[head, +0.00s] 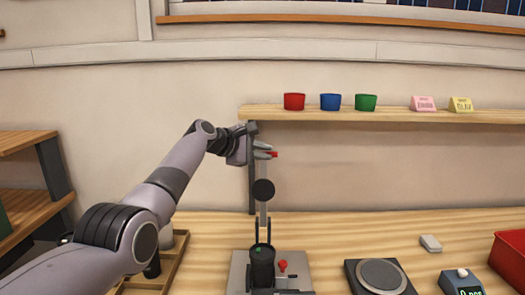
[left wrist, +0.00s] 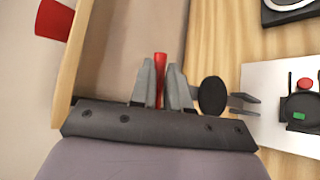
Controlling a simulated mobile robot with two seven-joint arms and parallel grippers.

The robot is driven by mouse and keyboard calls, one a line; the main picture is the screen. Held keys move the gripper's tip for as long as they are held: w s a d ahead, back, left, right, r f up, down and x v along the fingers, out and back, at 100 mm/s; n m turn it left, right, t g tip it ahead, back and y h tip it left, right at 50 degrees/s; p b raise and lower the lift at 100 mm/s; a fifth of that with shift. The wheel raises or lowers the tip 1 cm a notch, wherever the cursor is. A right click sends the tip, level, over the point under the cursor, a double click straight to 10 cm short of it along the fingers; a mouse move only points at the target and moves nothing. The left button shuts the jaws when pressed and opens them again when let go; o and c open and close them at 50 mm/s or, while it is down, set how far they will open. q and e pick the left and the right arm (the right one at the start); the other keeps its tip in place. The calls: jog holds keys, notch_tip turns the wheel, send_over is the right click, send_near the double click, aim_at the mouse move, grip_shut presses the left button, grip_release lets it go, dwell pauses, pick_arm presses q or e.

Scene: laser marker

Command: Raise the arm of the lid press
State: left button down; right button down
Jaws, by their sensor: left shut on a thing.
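The lid press stands on the table, with its pale base plate (head: 238,273) and a black cup (head: 262,265) on it. The press arm (head: 263,215) stands close to upright, with a round black disc (head: 263,190) partway up. Its red handle (head: 274,154) is at the top. My left gripper (head: 266,152) is shut on the red handle, just below shelf height. In the left wrist view the red handle (left wrist: 160,78) sits between the two grey fingers. My right gripper is not in view.
A wall shelf (head: 400,114) holds red (head: 294,101), blue (head: 330,101) and green (head: 366,102) cups near my left gripper. A scale (head: 380,276) and red bin (head: 510,254) stand right of the press. A wooden rack (head: 172,272) stands left.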

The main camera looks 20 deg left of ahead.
pick_arm(q)
notch_tip(320, 180, down, 2)
jog(key=shift+s+f, duration=0.1)
jog(key=c, duration=1.1)
grip_release()
jog(key=shift+a, duration=0.15)
jog(key=shift+s+a+r, duration=0.15)
jog(key=shift+a+r, duration=0.15)
jog(key=shift+r, duration=0.15)
jog(key=shift+b+v, duration=0.95)
jog(key=shift+v, duration=2.05)
jog(key=shift+s+d, duration=0.1)
jog(key=shift+d, duration=0.1)
